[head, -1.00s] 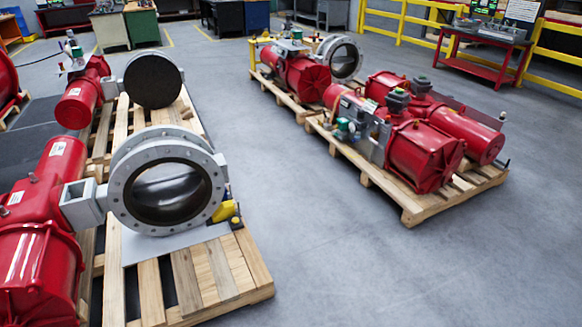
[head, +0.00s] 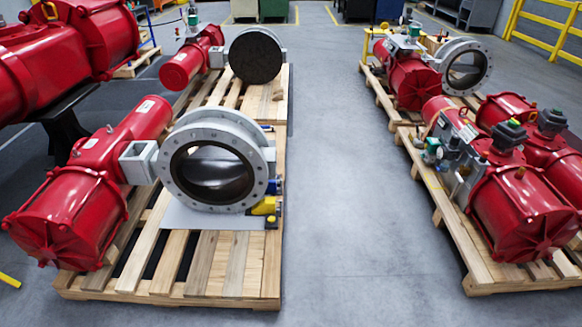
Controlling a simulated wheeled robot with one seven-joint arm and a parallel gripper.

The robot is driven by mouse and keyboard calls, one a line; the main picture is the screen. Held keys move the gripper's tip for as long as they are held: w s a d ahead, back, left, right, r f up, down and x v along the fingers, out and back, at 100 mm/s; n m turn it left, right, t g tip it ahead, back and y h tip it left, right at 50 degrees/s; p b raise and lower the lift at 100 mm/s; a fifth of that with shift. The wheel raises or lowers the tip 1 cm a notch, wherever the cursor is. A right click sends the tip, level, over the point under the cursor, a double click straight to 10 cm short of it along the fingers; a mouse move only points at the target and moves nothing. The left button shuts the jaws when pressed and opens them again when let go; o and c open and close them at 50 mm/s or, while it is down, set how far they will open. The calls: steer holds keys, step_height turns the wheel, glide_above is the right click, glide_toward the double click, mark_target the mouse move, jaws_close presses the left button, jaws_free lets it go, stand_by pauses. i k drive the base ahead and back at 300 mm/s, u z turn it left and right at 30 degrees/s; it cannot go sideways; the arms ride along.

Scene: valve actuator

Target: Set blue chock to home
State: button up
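A small blue piece (head: 276,187), which may be the blue chock, shows at the right edge of the large grey flanged valve (head: 215,165). It sits just behind a yellow chock (head: 264,206) with a dark part beside it. The blue piece is partly hidden, and I cannot tell its full shape. The valve stands upright on a light plate on the front left wooden pallet (head: 205,290). No marked home place can be made out. My gripper is not in view.
A red actuator (head: 95,190) joins the valve on its left. A clear grey floor aisle (head: 330,200) runs between the left and right pallets. The right pallets carry red actuators (head: 525,205) and another valve (head: 465,67). Yellow railings (head: 545,22) stand at the back right.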

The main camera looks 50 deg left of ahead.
mark_target(272, 188)
steer(key=u, duration=0.8)
steer(key=i, duration=0.8)
steer(key=u, duration=0.85)
steer(key=i, duration=1.45)
steer(key=z, duration=0.55)
steer(key=i, duration=1.45)
steer(key=u, duration=1.4)
steer(key=i, duration=0.9)
steer(key=u, duration=1)
